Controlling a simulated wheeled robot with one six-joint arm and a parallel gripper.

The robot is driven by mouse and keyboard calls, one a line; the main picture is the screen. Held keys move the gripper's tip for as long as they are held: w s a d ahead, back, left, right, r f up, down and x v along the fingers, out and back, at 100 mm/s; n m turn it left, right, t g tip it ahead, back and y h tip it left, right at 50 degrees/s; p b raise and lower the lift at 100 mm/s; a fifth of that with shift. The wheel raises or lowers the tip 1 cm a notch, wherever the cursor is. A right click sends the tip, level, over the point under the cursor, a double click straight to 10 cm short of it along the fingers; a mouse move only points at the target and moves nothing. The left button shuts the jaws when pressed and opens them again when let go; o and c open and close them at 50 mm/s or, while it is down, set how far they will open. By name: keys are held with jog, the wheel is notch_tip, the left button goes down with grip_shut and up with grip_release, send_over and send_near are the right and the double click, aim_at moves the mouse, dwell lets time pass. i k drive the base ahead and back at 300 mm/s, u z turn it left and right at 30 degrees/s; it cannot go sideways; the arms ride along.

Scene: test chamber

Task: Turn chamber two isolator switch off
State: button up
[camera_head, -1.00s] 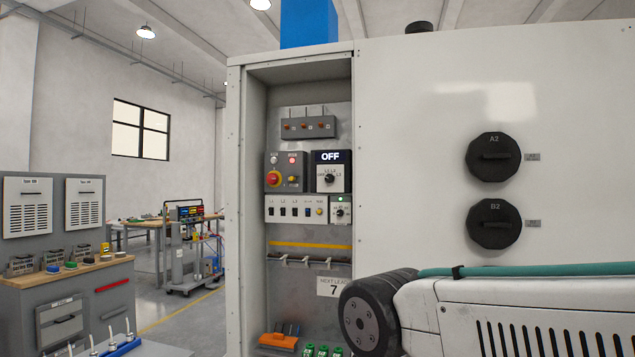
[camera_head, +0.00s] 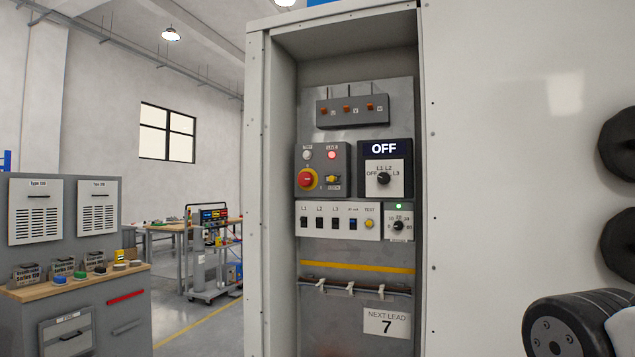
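An open cabinet bay (camera_head: 258,200) holds the control panels. On a grey box (camera_head: 341,160) at its left are a red knob on a yellow ring (camera_head: 307,180), a small yellow switch (camera_head: 333,180), a pale lamp (camera_head: 307,155) and a lit red lamp (camera_head: 332,155). The labels there are too small to read, so I cannot tell which control is the isolator. To its right, a black rotary selector (camera_head: 384,178) marked OFF, L1, L2, L3 sits under a display (camera_head: 384,149) reading OFF. My gripper is out of view; only part of my arm shows at the lower right.
Below are a row of switches (camera_head: 338,221), a small rotary knob (camera_head: 398,226) under a green light, and a "NEXT LEAD 7" sign (camera_head: 387,323). Large black round caps (camera_head: 620,145) sit on the white wall at right. A workbench (camera_head: 80,283) and a trolley (camera_head: 212,270) stand left.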

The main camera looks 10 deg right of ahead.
aim_at(304, 179)
jog(key=u, duration=0.3)
jog(key=i, duration=0.9)
jog(key=u, duration=0.5)
